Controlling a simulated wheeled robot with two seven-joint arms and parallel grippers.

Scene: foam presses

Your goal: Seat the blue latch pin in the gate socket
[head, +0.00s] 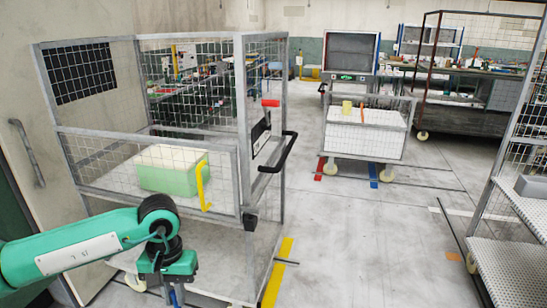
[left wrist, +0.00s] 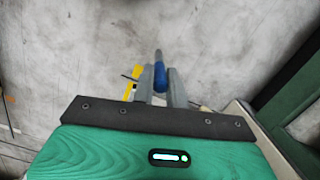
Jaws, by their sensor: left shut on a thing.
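My left gripper (head: 175,293) points down in front of the wire cage, at the lower left of the head view. In the left wrist view its two grey fingers (left wrist: 160,88) are shut on the blue latch pin (left wrist: 160,75), which stands between them with a grey end beyond the tips. The pin is clear of the floor as far as I can tell. The cage gate (head: 150,165) has a yellow handle (head: 203,187). A small dark block (head: 250,222) sits on the gate-side corner post, right of the gripper; I cannot tell whether it is the gate socket. My right gripper is out of view.
A light green foam block (head: 170,172) lies inside the cage. A black bar handle (head: 282,155) juts from the cage's right side. A white-loaded wire cart (head: 365,135) stands farther back. A metal shelf (head: 510,255) stands at the right. The floor between is clear.

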